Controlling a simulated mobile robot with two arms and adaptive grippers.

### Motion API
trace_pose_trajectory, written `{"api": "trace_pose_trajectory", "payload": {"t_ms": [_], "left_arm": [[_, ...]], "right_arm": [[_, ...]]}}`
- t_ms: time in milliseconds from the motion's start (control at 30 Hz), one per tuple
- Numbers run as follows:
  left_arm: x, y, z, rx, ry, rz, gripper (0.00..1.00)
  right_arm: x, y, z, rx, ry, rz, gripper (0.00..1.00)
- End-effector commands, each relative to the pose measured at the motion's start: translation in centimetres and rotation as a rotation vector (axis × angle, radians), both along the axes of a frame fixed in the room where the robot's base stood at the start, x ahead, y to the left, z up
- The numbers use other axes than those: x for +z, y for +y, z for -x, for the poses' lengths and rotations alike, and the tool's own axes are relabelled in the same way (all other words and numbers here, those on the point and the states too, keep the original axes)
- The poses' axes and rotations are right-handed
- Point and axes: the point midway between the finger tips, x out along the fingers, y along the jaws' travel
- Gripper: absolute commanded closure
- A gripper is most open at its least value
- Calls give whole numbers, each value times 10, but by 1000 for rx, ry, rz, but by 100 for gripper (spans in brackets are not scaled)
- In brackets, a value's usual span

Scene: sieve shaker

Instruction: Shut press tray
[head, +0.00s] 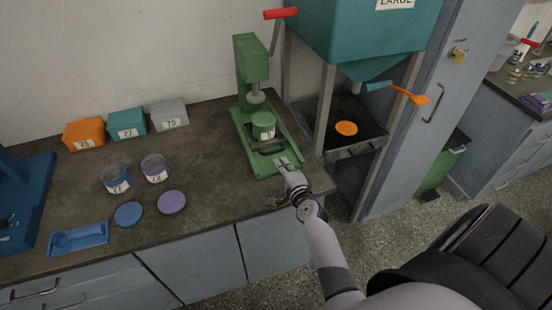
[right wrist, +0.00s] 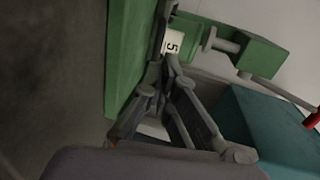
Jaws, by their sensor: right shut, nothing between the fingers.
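The green press (head: 250,60) stands on the dark bench, with its base towards the front edge. A green can (head: 263,130) with a white label sits on the press base below the round plunger (head: 256,96). The tray around the can is hard to tell from the base. My right gripper (head: 284,165) is shut and empty at the front end of the base. In the right wrist view its fingers (right wrist: 170,72) point along the green press (right wrist: 130,55), by a white label (right wrist: 172,42). Whether they touch it is unclear. My left gripper is not in view.
Orange (head: 84,133), teal (head: 127,123) and grey (head: 169,114) boxes stand at the back wall. Two open cans, two round lids and a blue tray (head: 78,238) lie left of the press. A teal hopper machine (head: 360,30) stands close on the right.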

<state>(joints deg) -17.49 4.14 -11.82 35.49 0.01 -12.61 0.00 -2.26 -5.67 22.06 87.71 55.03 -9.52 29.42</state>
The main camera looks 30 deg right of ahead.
Motion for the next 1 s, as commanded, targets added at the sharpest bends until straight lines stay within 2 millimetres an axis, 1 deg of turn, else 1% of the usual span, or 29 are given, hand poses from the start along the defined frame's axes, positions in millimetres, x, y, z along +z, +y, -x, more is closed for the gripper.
{"api": "trace_pose_trajectory", "payload": {"t_ms": [33,100,233,400,733,800,867,1000], "left_arm": [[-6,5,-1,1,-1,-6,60],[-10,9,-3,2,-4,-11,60],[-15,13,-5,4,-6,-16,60],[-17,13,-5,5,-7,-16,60],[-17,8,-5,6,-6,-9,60],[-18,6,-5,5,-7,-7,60],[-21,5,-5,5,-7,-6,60],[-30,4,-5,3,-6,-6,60]], "right_arm": [[-4,-3,-11,-1,-2,0,100],[-7,-6,-22,-2,-2,1,100],[-10,-10,-39,-1,0,2,100],[-11,-12,-48,-1,1,2,100],[-10,-12,-49,0,2,3,100],[-11,-13,-52,0,1,3,100],[-11,-14,-59,0,-1,4,100],[-12,-22,-87,-1,-3,3,100]]}}
